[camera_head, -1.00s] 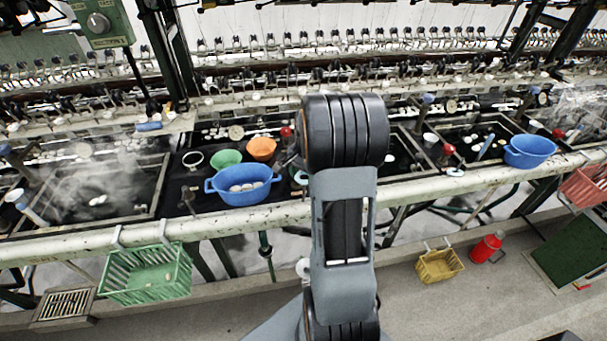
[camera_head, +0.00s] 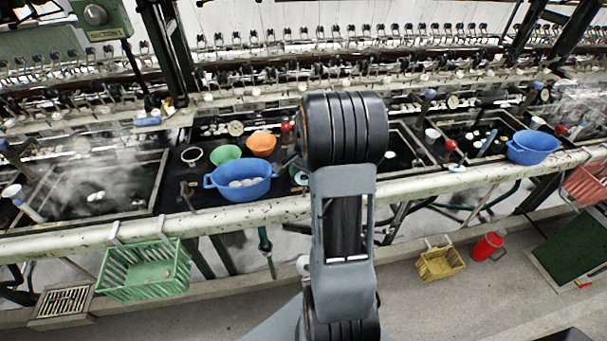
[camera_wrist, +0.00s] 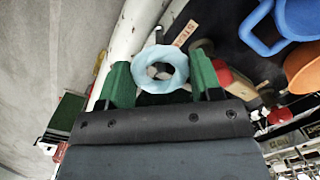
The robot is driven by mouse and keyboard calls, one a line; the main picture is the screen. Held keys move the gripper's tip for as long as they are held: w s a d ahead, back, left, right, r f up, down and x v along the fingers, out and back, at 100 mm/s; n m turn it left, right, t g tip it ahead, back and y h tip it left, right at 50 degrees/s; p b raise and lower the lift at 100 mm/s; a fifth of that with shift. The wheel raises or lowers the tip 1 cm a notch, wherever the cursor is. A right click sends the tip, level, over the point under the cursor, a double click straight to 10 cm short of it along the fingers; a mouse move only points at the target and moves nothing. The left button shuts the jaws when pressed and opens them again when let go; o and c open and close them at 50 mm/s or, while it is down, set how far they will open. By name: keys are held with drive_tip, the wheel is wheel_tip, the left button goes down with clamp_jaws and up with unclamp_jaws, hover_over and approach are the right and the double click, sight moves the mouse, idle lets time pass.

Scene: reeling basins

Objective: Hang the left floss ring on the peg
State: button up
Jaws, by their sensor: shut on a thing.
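In the wrist view a pale blue floss ring (camera_wrist: 145,57) sits between the two green fingers of my gripper (camera_wrist: 162,80), which is shut on it. Rounded grey and white shapes show through its opening. In the head view my arm hides the gripper; a small pale teal curved edge (camera_head: 300,177) shows just left of the arm, and I cannot tell if it is the held ring. Another pale blue ring (camera_head: 457,168) lies on the front rail to the right. I cannot make out the peg with certainty in either view.
A blue basin (camera_head: 240,194) with pale cocoons, a green bowl (camera_head: 226,154) and an orange bowl (camera_head: 262,143) stand left of my arm. The long pale rail (camera_head: 150,231) runs along the front. A green basket (camera_head: 145,272) hangs from it. Steam rises at the left.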

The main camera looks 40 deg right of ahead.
drive_tip(key=shift+f+b, duration=0.7)
drive_tip(key=shift+f, duration=0.45)
drive_tip(key=o, duration=0.8)
drive_tip(key=shift+o, duration=0.2)
wheel_tip(320, 180, up, 14)
drive_tip(key=d, duration=0.1)
drive_tip(key=shift+s, duration=0.15)
drive_tip(key=shift+f, duration=0.1)
